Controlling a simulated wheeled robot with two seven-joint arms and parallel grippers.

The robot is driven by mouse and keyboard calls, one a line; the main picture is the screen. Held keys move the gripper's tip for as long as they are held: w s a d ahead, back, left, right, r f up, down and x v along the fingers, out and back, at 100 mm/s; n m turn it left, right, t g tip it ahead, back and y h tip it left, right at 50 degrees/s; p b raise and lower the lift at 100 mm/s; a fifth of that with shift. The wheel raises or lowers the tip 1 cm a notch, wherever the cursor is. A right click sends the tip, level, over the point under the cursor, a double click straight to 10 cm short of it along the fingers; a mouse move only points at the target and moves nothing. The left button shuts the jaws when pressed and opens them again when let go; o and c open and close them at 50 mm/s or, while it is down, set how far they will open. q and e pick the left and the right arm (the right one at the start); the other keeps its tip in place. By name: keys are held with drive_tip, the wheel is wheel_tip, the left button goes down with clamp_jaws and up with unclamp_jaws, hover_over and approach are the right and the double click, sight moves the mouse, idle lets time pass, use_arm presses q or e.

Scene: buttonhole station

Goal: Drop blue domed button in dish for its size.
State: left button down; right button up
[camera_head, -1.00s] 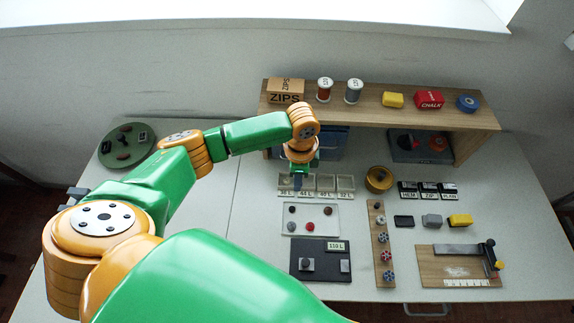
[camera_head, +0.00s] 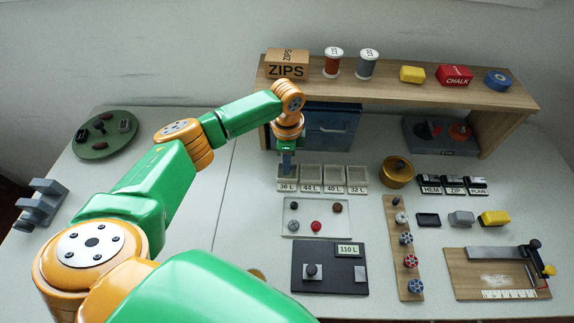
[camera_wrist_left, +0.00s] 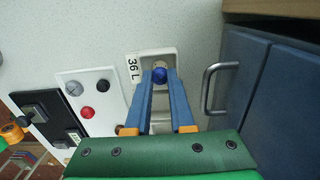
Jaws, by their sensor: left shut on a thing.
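My left gripper (camera_head: 287,172) points down at the 36 L dish (camera_head: 286,186), the leftmost in a row of small pale dishes. In the left wrist view my left gripper (camera_wrist_left: 162,80) is shut on the blue domed button (camera_wrist_left: 160,75), held between the fingertips. The button shows against the inside of the 36 L dish (camera_wrist_left: 138,56); its exact height above the floor is hard to tell. The 44 L dish (camera_head: 311,173), 40 L dish (camera_head: 334,173) and 32 L dish (camera_head: 357,174) stand to the right and look empty. My right gripper is out of view.
A white tray (camera_head: 318,221) with several buttons lies in front of the dishes, before a dark gauge board (camera_head: 343,272). A brass tin (camera_head: 397,172) is to the right.

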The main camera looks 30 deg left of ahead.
use_arm(q)
drive_tip(key=shift+s+f, duration=0.1)
drive_tip(key=shift+f, duration=0.2)
drive_tip(key=shift+f, duration=0.1)
drive_tip(key=c, duration=0.8)
unclamp_jaws()
drive_tip(key=shift+f, duration=0.1)
wheel_tip(320, 180, up, 13)
drive_tip(key=shift+r+b, duration=0.1)
drive_tip(key=shift+b, duration=0.4)
drive_tip(key=shift+d, duration=0.1)
